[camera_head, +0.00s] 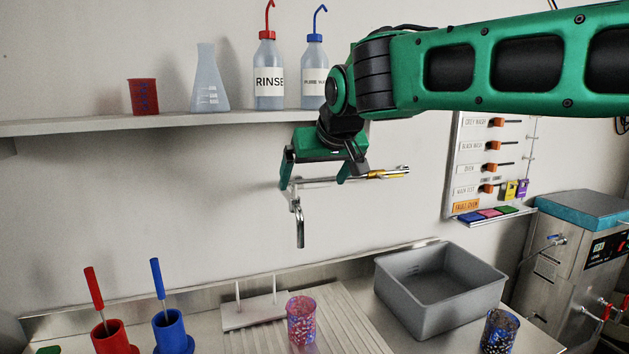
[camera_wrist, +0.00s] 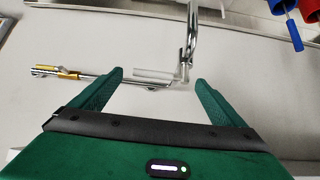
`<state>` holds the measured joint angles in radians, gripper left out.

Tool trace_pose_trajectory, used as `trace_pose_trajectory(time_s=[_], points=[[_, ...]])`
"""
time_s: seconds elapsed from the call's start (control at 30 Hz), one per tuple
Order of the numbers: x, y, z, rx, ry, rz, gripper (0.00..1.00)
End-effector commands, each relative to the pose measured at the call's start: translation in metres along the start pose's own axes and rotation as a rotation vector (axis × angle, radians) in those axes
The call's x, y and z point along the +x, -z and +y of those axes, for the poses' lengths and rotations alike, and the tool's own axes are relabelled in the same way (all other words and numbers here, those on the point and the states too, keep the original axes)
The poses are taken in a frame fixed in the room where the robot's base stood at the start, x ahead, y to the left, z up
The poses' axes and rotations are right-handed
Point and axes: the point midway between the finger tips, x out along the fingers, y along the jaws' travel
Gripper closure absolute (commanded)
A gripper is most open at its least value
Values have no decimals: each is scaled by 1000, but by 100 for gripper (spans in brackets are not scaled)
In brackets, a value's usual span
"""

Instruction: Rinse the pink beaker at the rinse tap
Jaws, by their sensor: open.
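The pink beaker (camera_head: 301,321), a speckled pink-red cup, stands upright on the ribbed draining board at the bottom centre of the head view. The rinse tap (camera_head: 299,222) is a chrome wall spout with a bent-down end and a lever with a yellow part (camera_head: 389,173). My gripper (camera_head: 316,181) is up at the tap, well above the beaker. In the wrist view my gripper (camera_wrist: 158,82) is open, its two green fingers apart and nothing held between them. The tap spout (camera_wrist: 191,45) and the lever lie just beyond the fingertips; whether they touch cannot be told.
A grey basin (camera_head: 440,292) stands right of the beaker, with a dark blue speckled beaker (camera_head: 499,332) beside it. Red (camera_head: 113,338) and blue (camera_head: 172,334) holders with rods stand left. A small peg rack (camera_head: 254,311) is behind the beaker. A shelf (camera_head: 180,123) with bottles runs above.

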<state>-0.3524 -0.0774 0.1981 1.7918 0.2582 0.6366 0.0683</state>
Motion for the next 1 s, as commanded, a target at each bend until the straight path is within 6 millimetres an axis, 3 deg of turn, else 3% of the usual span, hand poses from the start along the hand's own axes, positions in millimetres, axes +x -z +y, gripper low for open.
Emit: trace_pose_trajectory(time_s=[0.27, 0.7, 0.9, 1.0], points=[[-15, 0, -1, -1, 1, 2, 6], [-91, 1, 1, 0, 0, 2, 6], [-104, -1, 3, 3, -4, -4, 6], [-101, -12, 20, 19, -27, -26, 6]])
